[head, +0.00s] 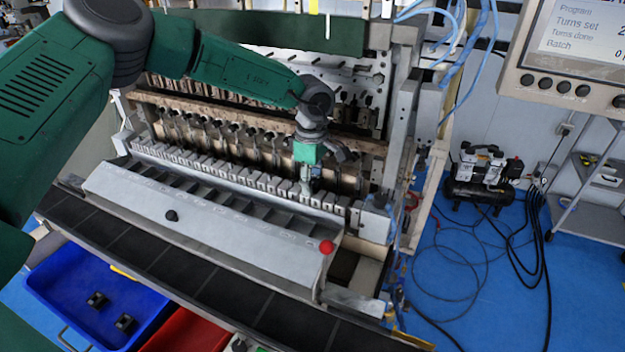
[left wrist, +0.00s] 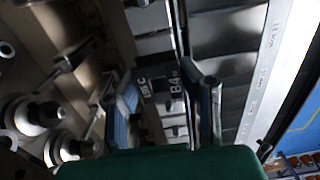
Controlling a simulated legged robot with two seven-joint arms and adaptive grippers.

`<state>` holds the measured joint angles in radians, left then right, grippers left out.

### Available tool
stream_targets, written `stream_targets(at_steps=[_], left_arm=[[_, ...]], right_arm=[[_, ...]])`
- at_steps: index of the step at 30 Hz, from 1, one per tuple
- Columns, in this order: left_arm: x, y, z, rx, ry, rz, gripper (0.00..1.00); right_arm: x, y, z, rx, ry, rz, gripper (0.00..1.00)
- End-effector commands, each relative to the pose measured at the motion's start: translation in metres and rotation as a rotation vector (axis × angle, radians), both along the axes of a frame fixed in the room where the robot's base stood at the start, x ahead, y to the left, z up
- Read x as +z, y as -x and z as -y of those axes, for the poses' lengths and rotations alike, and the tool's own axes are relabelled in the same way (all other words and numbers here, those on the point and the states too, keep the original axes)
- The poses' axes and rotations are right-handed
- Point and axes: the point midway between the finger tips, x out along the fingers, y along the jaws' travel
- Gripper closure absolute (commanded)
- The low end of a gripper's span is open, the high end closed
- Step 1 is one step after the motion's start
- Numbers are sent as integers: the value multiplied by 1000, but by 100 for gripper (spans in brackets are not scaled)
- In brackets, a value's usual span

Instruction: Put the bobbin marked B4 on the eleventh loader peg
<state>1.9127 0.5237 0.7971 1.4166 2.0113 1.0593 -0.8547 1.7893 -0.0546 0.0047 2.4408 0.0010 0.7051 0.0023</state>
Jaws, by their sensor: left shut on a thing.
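My left gripper (head: 308,180) reaches down at the right part of the row of loader pegs (head: 230,178), in front of the winding heads. In the head view the bobbin is too small and too covered by the fingers to make out. My right gripper is not in view.
A sloped grey cover (head: 200,207) with a black knob and a red button (head: 327,247) lies in front of the row. A blue bin (head: 85,290) with dark parts and a red bin (head: 185,332) stand below. Spindles (left wrist: 40,115) are close to the fingers at left.

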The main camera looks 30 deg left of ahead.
Motion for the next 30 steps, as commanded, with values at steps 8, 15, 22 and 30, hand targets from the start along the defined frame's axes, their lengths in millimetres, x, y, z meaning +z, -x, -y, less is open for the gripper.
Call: stream_targets(at_steps=[8, 15, 22, 30], left_arm=[[-9, 0, 0, 0, 0, 0, 80], [-11, 0, 0, 0, 0, 1, 44], [-10, 0, 0, 0, 0, 1, 44], [13, -1, 0, 0, 1, 4, 44]], right_arm=[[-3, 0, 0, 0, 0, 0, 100], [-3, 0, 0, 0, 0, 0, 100], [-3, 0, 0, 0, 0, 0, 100], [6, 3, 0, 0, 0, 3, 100]])
